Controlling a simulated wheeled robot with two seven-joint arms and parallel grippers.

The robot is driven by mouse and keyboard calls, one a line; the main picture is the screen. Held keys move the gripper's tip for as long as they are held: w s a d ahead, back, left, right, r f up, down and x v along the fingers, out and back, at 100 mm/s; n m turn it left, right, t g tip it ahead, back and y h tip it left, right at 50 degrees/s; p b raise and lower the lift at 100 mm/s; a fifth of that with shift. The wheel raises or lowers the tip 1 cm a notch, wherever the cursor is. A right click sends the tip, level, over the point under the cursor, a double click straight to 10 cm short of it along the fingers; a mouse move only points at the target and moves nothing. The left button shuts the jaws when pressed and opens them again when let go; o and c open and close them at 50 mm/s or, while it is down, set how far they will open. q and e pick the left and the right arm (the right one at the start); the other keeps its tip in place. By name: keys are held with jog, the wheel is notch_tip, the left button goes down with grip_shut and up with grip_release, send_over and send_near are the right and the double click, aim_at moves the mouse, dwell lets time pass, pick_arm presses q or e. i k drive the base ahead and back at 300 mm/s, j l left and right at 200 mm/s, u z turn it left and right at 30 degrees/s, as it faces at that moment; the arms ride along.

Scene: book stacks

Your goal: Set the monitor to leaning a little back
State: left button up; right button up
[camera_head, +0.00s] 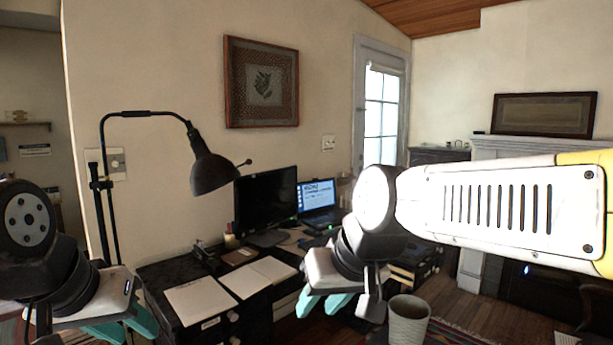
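The monitor (266,203) is a black, dark-screened display on a stand, on the dark desk (163,276) against the wall. It looks about upright; its exact tilt is hard to tell. My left gripper (122,326) is at the lower left, in front of the desk's near end and well away from the monitor. Its teal fingers are partly cut off by the frame's lower edge. My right gripper (323,304) is in front of the desk, nearer to me than the monitor and lower right of it. Its teal fingertips are apart, with nothing seen between them.
A laptop (318,199) with a lit screen stands right of the monitor. A black lamp (212,173) hangs left of it. Papers (202,299) lie on the near desk. A grey bin (408,320) stands below my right arm. Open floor lies to the right.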

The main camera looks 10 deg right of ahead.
aim_at(263, 201)
jog(key=z, duration=0.25)
jog(key=i+l+z, duration=0.2)
jog(key=i, duration=1.2)
jog(key=i+l+z, duration=0.2)
jog(key=i, duration=1.2)
jog(key=j, duration=0.1)
